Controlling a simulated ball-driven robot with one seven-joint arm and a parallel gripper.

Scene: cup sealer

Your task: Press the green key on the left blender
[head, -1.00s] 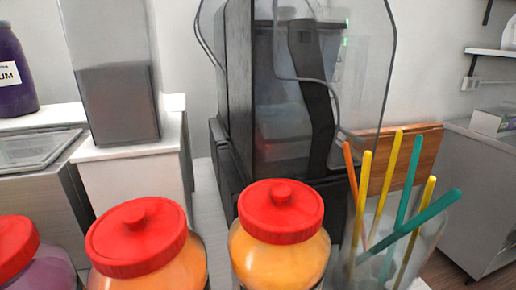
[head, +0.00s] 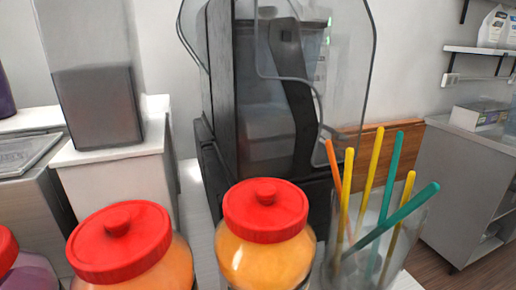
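A tall black machine (head: 222,90) with a clear cover (head: 345,75) stands at the centre of the head view; it looks like a blender in its enclosure. A small green light (head: 329,22) shows near its top right. I cannot tell whether this light is the green key, or whether this is the left blender. My gripper is not in view.
Jars with red lids (head: 265,205) (head: 118,240) stand in front of the machine. A clear cup of coloured straws (head: 375,225) is at the front right. A grey container (head: 98,105) stands on a white block (head: 110,175) at left. A grey cabinet (head: 465,190) is at right.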

